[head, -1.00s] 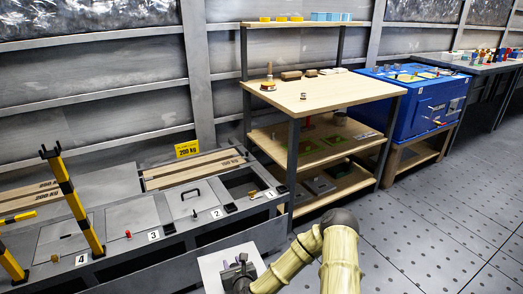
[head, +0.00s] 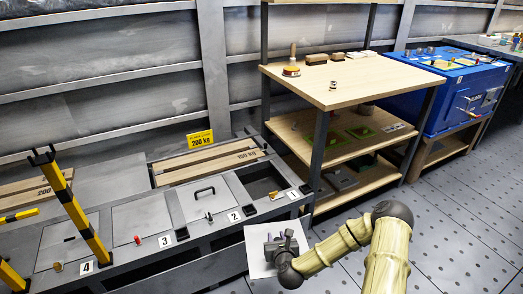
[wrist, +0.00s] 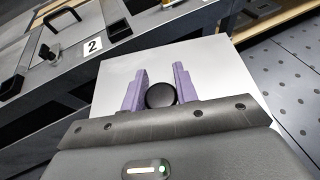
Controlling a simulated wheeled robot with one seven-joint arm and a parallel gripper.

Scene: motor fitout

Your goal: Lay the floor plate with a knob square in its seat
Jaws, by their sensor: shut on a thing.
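The floor plate (head: 258,262) is a pale square sheet held in the air in front of the bench. Its round black knob (wrist: 160,95) stands between the two purple fingers of my gripper (wrist: 159,84) in the wrist view. My gripper, also in the head view (head: 280,242), is shut on the knob. The plate is apart from the bench and looks tilted. An open dark seat (head: 265,187) lies in the bench top beside label 1 (head: 292,194). My gripper body hides the near part of the plate in the wrist view.
Bench bays beside labels 2 (head: 235,216), 3 (head: 166,240) and 4 (head: 87,267) have lids. A yellow-black post (head: 78,210) rises at the left. A wooden shelf table (head: 350,85) stands behind right. The perforated floor (head: 460,220) on the right is clear.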

